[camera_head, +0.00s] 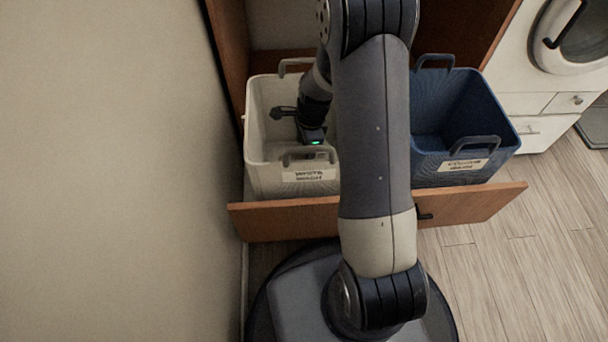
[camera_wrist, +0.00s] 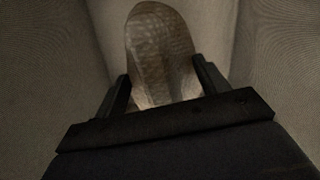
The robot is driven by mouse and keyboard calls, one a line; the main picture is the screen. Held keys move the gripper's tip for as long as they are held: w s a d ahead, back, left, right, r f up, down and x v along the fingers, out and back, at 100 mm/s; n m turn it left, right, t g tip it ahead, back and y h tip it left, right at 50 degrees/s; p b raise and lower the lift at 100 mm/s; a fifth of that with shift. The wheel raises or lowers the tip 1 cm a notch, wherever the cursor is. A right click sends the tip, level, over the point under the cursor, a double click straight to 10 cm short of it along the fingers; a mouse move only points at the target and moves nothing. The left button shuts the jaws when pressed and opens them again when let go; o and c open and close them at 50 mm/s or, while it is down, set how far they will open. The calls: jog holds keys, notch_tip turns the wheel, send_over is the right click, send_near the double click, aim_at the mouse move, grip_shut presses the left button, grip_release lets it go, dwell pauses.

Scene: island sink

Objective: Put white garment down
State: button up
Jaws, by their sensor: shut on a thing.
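In the wrist view my gripper (camera_wrist: 162,88) is shut on a pale garment (camera_wrist: 160,48), which sticks out beyond the two fingers. The walls around it are those of the white basket. In the head view my gripper (camera_head: 312,134) reaches down inside the white basket (camera_head: 262,172), which bears a label on its front. The garment cannot be made out in the head view. Whether the garment touches the basket's floor cannot be told.
A blue basket (camera_head: 470,110) with a label stands to the right, in the same pulled-out wooden drawer (camera_head: 290,217). A white washing machine (camera_head: 545,75) is at the upper right. A bare wall (camera_head: 110,150) is close on the left. Wooden floor (camera_head: 540,230) is clear at the lower right.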

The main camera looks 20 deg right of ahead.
jog(key=shift+w+a+f, duration=0.2)
jog(key=shift+w+a, duration=0.1)
notch_tip(320, 180, down, 10)
jog(key=b, duration=0.4)
jog(key=shift+r, duration=0.25)
jog(key=shift+f, duration=0.1)
jog(key=o, duration=1.1)
jog(key=r+p, duration=0.1)
jog(key=r, duration=0.3)
jog(key=d+r+p, duration=0.1)
jog(key=r+p, duration=0.1)
jog(key=r, duration=0.2)
jog(key=r+p, duration=0.2)
jog(key=r, duration=0.2)
jog(key=shift+d+r, duration=0.1)
jog(key=shift+d, duration=0.2)
